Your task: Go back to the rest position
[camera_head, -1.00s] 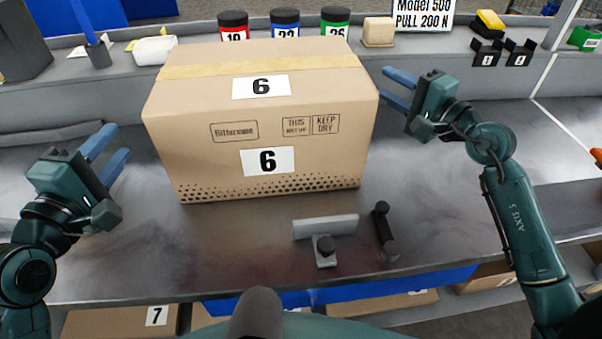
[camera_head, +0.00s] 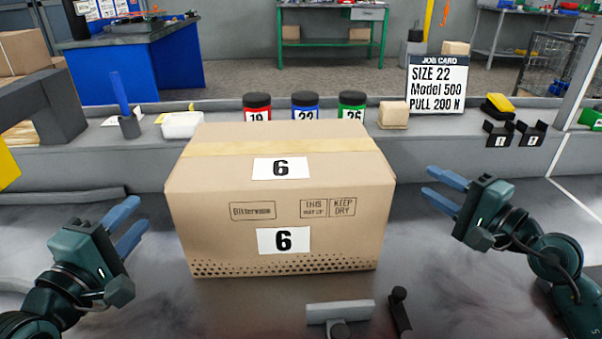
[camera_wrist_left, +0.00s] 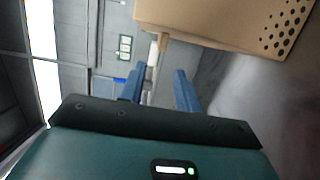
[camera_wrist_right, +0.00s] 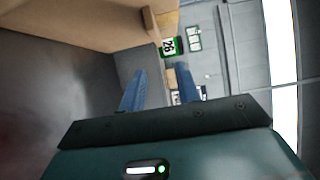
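My left gripper (camera_head: 126,224) is open and empty, left of the large cardboard box (camera_head: 280,200) and apart from it. My right gripper (camera_head: 436,192) is open and empty, right of the box and apart from it. The box is closed, taped on top, labelled 6, and stands upright on the bench. In the left wrist view the blue fingers (camera_wrist_left: 159,88) are spread with nothing between them. In the right wrist view the blue fingers (camera_wrist_right: 160,88) are also spread, with the box's side (camera_wrist_right: 85,25) beyond.
A grey T-shaped tool (camera_head: 340,311) and a black handle (camera_head: 400,312) lie in front of the box. Jars labelled 19 (camera_head: 257,107), 22 (camera_head: 305,106) and 26 (camera_head: 351,105) stand on the ledge behind, near a job card (camera_head: 437,84). Bench space beside the box is clear.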

